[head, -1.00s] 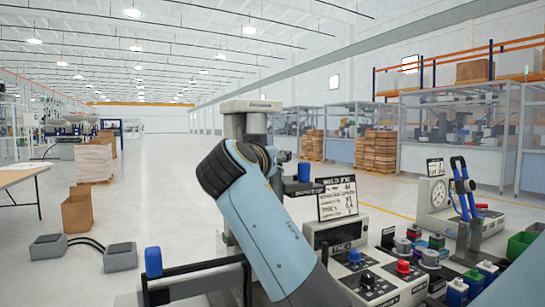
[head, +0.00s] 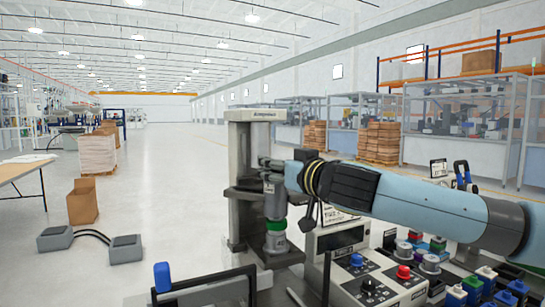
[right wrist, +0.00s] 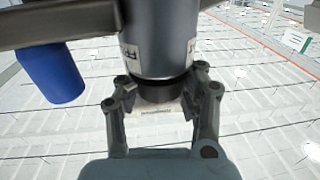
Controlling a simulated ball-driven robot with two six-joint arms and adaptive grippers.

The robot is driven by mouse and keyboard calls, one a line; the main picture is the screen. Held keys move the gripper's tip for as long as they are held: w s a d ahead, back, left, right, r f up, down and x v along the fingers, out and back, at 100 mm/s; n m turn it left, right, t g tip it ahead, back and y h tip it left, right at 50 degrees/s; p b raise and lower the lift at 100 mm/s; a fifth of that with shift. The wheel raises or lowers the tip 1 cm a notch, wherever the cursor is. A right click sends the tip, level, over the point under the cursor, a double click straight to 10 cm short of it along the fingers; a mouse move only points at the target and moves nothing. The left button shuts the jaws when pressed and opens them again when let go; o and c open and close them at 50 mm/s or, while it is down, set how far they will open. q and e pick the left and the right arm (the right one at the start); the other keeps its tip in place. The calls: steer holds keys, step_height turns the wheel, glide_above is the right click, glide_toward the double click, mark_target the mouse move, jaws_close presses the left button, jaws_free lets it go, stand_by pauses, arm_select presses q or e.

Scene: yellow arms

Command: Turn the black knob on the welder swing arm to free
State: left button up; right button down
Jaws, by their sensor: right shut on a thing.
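The welder stands at the middle of the head view with its grey upright column (head: 236,185). In the right wrist view, the black knob (right wrist: 158,92) sits on the end of a grey cylinder (right wrist: 160,40) that carries a partly hidden label. The fingers of my right gripper (right wrist: 160,104) close on the knob from both sides. In the head view my right gripper (head: 272,180) is small, beside the column, and the knob cannot be made out there. The knob's setting cannot be read. My left gripper is not in view.
A blue handle (right wrist: 52,73) hangs left of the knob in the right wrist view. A control panel (head: 395,285) with coloured knobs lies below my right arm. A dark bar with a blue cap (head: 162,277) is at lower left. Open floor lies left of the welder.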

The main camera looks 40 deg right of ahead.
steer(key=shift+d+n+y+p, duration=0.1)
steer(key=shift+n+y+p, duration=0.65)
steer(key=shift+y, duration=0.35)
steer(key=c, duration=2.1)
jaws_free()
steer(key=shift+f, duration=0.1)
steer(key=shift+o, duration=0.3)
steer(key=shift+s, duration=0.1)
steer(key=o, duration=1.3)
steer(key=shift+s+d, duration=0.2)
steer(key=shift+s, duration=0.1)
steer(key=shift+w, duration=0.1)
steer(key=shift+w+a, duration=0.1)
steer(key=shift+a, duration=0.05)
